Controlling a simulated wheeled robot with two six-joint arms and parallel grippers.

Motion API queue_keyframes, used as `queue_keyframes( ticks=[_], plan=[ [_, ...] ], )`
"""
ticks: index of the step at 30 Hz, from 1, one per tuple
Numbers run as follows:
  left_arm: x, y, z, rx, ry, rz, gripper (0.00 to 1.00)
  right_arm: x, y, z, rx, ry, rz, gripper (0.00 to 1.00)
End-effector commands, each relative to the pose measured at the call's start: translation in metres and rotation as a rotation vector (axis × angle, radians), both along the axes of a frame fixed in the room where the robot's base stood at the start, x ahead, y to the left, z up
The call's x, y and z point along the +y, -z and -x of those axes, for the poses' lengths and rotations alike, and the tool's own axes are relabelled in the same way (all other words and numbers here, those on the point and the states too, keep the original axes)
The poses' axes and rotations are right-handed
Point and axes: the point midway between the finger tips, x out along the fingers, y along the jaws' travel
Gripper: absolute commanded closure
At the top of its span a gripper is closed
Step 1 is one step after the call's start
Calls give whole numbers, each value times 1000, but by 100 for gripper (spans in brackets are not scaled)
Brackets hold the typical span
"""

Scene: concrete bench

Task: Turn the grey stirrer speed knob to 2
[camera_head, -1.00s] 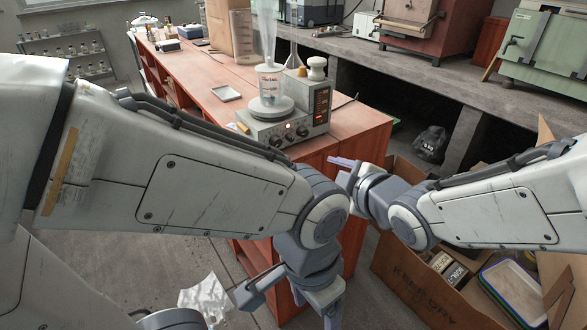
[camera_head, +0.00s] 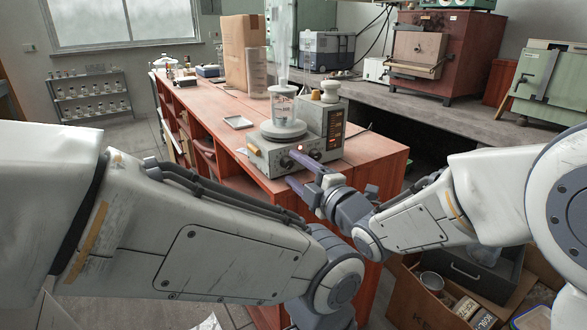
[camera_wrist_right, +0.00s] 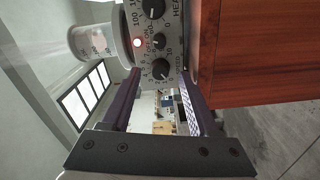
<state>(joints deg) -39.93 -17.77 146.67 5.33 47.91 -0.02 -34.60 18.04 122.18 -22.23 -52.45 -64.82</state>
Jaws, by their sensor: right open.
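The hotplate stirrer (camera_head: 262,160) stands on the near end of the red bench, with a glass vessel (camera_head: 283,106) on its round plate. In the right wrist view its front panel shows several dark knobs turned sideways. The lowest knob (camera_wrist_right: 160,68) has a numbered scale and appears to be the speed knob; its pointer setting is too small to read. My right gripper (camera_head: 293,169) is open at the panel front. In the wrist view its fingers (camera_wrist_right: 160,76) lie either side of that knob, with no clear contact. My left forearm shows, but its gripper is below the picture.
A small white tray (camera_head: 238,122) and a cardboard box (camera_head: 240,52) are on the bench behind. An open carton (camera_head: 418,300) stands on the floor at lower right.

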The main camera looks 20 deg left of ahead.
Motion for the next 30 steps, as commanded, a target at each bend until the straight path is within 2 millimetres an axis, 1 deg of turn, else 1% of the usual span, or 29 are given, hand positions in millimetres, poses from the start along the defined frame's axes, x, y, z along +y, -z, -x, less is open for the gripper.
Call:
queue_keyframes(
  ticks=[1,4,13,14,15,17,18,30],
  plan=[
    [0,0,0,0,0,0,21,5,0,-3,0,-1,1,39],
    [0,0,0,0,0,0,21,10,1,-7,2,0,1,39],
    [0,0,0,0,0,0,21,11,0,-9,1,0,0,39],
    [0,0,0,0,0,0,21,11,0,-9,1,0,0,47],
    [0,0,0,0,0,0,21,11,0,-9,1,0,0,62],
    [0,0,0,0,0,0,21,11,0,-9,2,1,0,85],
    [0,0,0,0,0,0,21,11,0,-9,2,1,0,100],
    [0,2,0,0,0,0,21,11,1,-8,38,0,-29,100]
  ],
)
